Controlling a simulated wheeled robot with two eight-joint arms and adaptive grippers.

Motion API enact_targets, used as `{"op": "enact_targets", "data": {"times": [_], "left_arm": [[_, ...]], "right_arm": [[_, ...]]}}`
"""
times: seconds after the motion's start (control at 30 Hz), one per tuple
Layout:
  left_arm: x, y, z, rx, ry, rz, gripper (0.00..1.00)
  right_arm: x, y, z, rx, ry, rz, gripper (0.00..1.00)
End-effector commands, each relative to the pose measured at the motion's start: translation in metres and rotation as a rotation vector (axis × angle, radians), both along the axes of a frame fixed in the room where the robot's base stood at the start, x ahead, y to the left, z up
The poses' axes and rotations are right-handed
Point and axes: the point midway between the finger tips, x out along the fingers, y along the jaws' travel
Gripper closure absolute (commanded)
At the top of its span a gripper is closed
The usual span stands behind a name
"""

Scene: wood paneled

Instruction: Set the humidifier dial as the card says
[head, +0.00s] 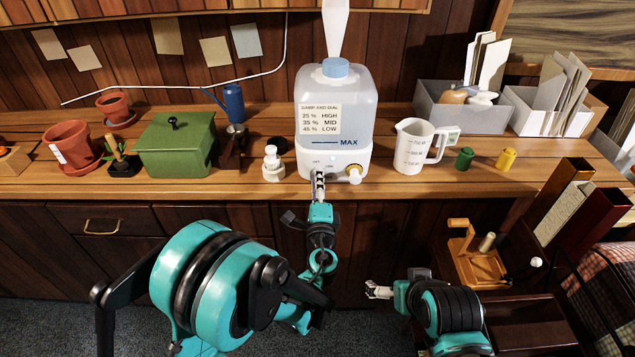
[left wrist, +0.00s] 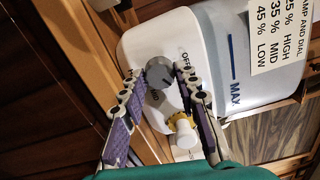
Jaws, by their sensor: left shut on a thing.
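The humidifier (head: 333,165) stands on the wooden counter, with a white base and a clear tank. The card (head: 320,119) on its tank reads 25 % HIGH, 35 % MID, 45 % LOW; part of it shows in the left wrist view (left wrist: 275,35). The grey dial (left wrist: 158,70) is on the base front, with OFF printed beside it; I cannot read its setting surely. My left gripper (head: 319,184) is shut on the dial, one finger on each side of it in the left wrist view (left wrist: 160,78). My right gripper (head: 376,290) is open and empty, low before the counter.
A yellow-and-white fitting (head: 354,175) sits right of the dial. A white bottle (head: 272,164) stands left of the humidifier, a measuring jug (head: 410,148) right. A small pale device (head: 452,136) is partly hidden behind the jug; its reading is illegible.

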Motion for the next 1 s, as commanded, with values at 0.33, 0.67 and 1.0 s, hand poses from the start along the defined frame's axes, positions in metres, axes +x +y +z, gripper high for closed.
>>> {"op": "enact_targets", "data": {"times": [0.33,0.67,1.0], "left_arm": [[-0.0004,-0.0002,-0.0009,0.021,0.001,-0.001,0.98],[-0.0004,-0.0002,-0.0008,0.02,0.001,-0.001,0.48],[-0.0065,-0.001,-0.0007,0.021,0.0,-0.002,0.48]], "right_arm": [[0.0,0.0,-0.0003,0.0,0.0,0.0,0.0],[0.0,0.0,-0.0003,0.0,0.0,0.0,0.0],[0.0,0.0,-0.0001,0.0,0.0,0.0,0.0]]}}
